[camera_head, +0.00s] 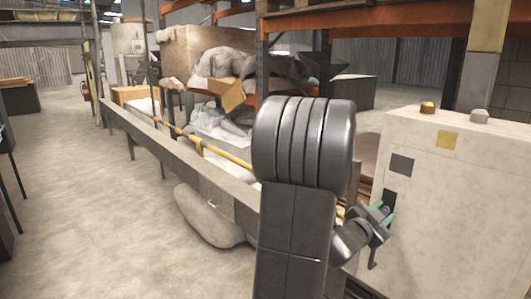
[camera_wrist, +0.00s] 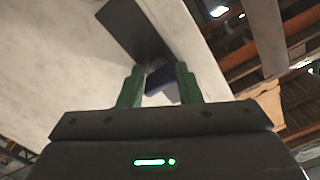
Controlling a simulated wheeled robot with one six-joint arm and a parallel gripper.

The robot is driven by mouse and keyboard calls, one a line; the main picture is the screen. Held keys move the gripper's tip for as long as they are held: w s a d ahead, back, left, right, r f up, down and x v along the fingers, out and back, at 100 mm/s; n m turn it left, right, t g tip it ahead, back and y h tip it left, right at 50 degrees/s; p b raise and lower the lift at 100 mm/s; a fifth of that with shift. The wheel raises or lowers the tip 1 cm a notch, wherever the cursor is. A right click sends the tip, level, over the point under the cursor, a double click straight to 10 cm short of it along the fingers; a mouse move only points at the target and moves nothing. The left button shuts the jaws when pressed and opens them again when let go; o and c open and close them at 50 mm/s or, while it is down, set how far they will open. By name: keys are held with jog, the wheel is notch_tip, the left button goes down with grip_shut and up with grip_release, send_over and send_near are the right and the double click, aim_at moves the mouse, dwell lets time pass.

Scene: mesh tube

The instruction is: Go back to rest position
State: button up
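My gripper (camera_head: 383,212) is at the left face of a pale cabinet (camera_head: 450,215), seen right of my arm in the head view. In the wrist view its two green fingers (camera_wrist: 160,85) stand apart with a gap between them. A small dark bluish part (camera_wrist: 162,93) shows in that gap; I cannot tell whether it is touched by the fingers or fixed to the cabinet. A dark square panel (camera_head: 402,163) is on the cabinet face above my gripper. A dark panel (camera_wrist: 135,28) also shows beyond the fingers in the wrist view.
A long grey rail (camera_head: 180,156) runs from the back left toward my arm. A grey sack-like lump (camera_head: 208,217) lies under it. Orange-beamed shelving (camera_head: 370,22) with wrapped goods stands behind. The concrete floor (camera_head: 90,200) at left is clear.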

jog(key=shift+r+n+p, duration=0.2)
jog(key=shift+n+p, duration=2)
jog(key=shift+p, duration=1.05)
jog(key=shift+n+p, duration=0.5)
jog(key=shift+p, duration=0.4)
jog(key=shift+f+n, duration=0.2)
jog(key=shift+n, duration=0.1)
jog(key=shift+a, duration=0.1)
